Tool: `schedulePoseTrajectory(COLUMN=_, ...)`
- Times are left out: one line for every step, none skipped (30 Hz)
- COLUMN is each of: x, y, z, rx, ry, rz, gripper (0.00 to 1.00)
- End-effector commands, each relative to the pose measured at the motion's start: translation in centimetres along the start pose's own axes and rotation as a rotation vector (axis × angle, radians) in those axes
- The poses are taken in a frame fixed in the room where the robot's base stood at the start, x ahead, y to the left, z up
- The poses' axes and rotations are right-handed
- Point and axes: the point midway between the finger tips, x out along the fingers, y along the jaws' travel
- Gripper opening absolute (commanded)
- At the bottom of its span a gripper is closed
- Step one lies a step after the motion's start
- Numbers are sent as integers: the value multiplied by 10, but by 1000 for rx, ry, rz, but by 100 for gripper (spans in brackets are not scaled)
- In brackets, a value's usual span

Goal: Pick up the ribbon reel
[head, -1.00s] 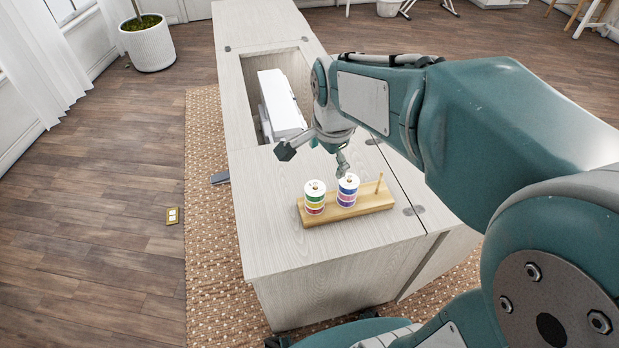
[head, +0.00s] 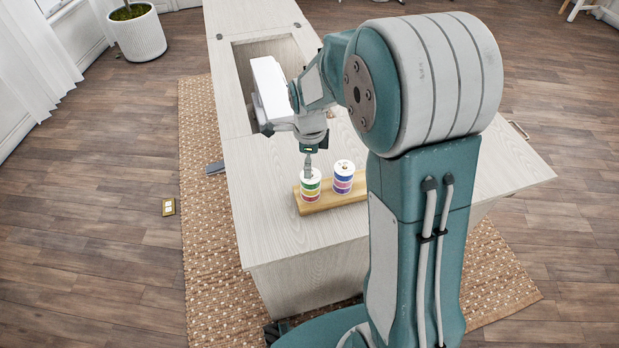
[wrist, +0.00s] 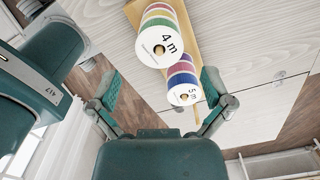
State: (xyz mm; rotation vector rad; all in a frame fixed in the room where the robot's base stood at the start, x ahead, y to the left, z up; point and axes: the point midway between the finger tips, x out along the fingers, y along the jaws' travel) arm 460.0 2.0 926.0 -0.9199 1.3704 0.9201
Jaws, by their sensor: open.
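Two stacks of ribbon reels stand on a wooden peg holder (head: 329,200) on the cabinet top. The left stack (head: 310,187) has green, yellow and red bands; the right stack (head: 343,178) has purple, blue and pink ones. In the wrist view, one stack has a white top marked "4 m" (wrist: 163,42) and the other is marked "5 m" (wrist: 184,92). My gripper (head: 308,163) is over or just behind the left stack in the head view. Its fingers are spread and empty in the wrist view (wrist: 161,76); contact with a reel cannot be told.
A white sewing machine (head: 271,92) sits in the cabinet opening behind my gripper. The pale cabinet top (head: 262,205) is clear left of the holder. My arm hides the holder's right end. A patterned rug (head: 205,240) lies under the cabinet.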

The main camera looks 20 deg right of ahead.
Motion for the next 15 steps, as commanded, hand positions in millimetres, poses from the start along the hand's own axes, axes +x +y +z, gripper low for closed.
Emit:
schedulePoseTrajectory(x=4, y=0, z=0, rx=0, ry=0, rz=2, gripper=100)
schedulePoseTrajectory(x=6, y=0, z=0, rx=0, ry=0, rz=2, gripper=100)
schedulePoseTrajectory(x=9, y=0, z=0, rx=0, ry=1, rz=1, gripper=100)
schedulePoseTrajectory(x=12, y=0, z=0, rx=0, ry=1, rz=1, gripper=100)
schedulePoseTrajectory(x=15, y=1, z=0, rx=0, ry=1, rz=2, gripper=100)
schedulePoseTrajectory(x=22, y=1, z=1, rx=-1, ry=2, rz=3, gripper=100)
schedulePoseTrajectory(x=27, y=1, z=1, rx=-1, ry=2, rz=3, gripper=100)
schedulePoseTrajectory(x=32, y=2, z=1, rx=-1, ry=3, rz=4, gripper=100)
schedulePoseTrajectory(x=38, y=2, z=1, rx=-1, ry=2, rz=3, gripper=100)
schedulePoseTrajectory(x=43, y=2, z=1, rx=-1, ry=2, rz=4, gripper=100)
schedulePoseTrajectory(x=47, y=2, z=1, rx=-1, ry=2, rz=3, gripper=100)
schedulePoseTrajectory(x=51, y=1, z=1, rx=-1, ry=1, rz=1, gripper=100)
schedulePoseTrajectory(x=53, y=1, z=1, rx=-1, ry=1, rz=1, gripper=100)
schedulePoseTrajectory(x=55, y=1, z=1, rx=-1, ry=1, rz=1, gripper=100)
schedulePoseTrajectory(x=57, y=1, z=1, rx=-1, ry=1, rz=0, gripper=100)
